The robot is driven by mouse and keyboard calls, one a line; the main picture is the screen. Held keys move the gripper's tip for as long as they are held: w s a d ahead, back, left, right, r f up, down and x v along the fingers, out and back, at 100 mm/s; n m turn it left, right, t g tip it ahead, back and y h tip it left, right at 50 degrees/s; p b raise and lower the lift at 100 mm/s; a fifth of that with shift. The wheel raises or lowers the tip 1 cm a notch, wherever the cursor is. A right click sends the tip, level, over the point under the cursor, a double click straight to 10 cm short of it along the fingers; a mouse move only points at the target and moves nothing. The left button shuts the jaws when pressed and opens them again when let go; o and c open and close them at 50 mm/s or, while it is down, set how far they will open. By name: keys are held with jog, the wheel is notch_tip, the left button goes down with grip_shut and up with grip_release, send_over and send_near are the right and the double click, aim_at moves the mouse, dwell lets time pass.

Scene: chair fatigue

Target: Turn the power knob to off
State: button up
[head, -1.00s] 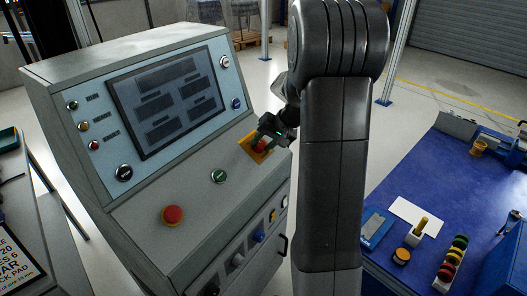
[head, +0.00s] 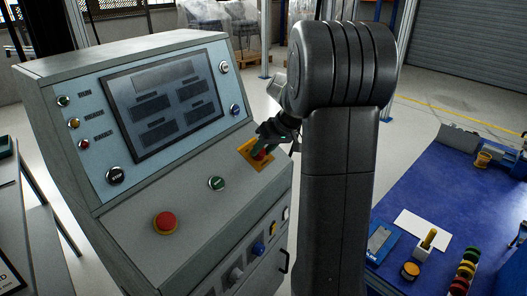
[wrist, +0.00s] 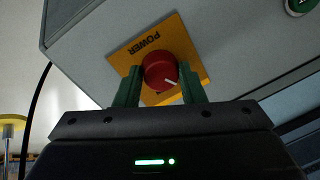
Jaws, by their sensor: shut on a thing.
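The pointer aims toward the lower right there. My gripper (wrist: 160,82) has its green fingers on either side of the knob and is shut on it. In the head view, my gripper (head: 259,151) is at the yellow plate (head: 245,147) on the right of the sloped panel, and it covers most of the knob (head: 260,155).
The grey console (head: 150,190) carries a screen (head: 165,103), a red mushroom button (head: 164,222) and a green button (head: 217,184) on its sloped panel. A blue table (head: 440,185) with small items stands at the right. The left edge shows another bench.

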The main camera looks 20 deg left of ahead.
dwell(0.3)
jog(key=o, duration=1)
jog(key=shift+r, duration=0.1)
jog(key=p+v, duration=0.1)
jog(key=v, duration=1.2)
jog(key=shift+d+r+p, duration=0.25)
jog(key=shift+p, duration=0.05)
jog(key=shift+f, duration=0.1)
jog(key=b+x, duration=0.1)
jog(key=x, duration=1.2)
jog(key=shift+a+f+b, duration=0.25)
jog(key=shift+b, duration=0.05)
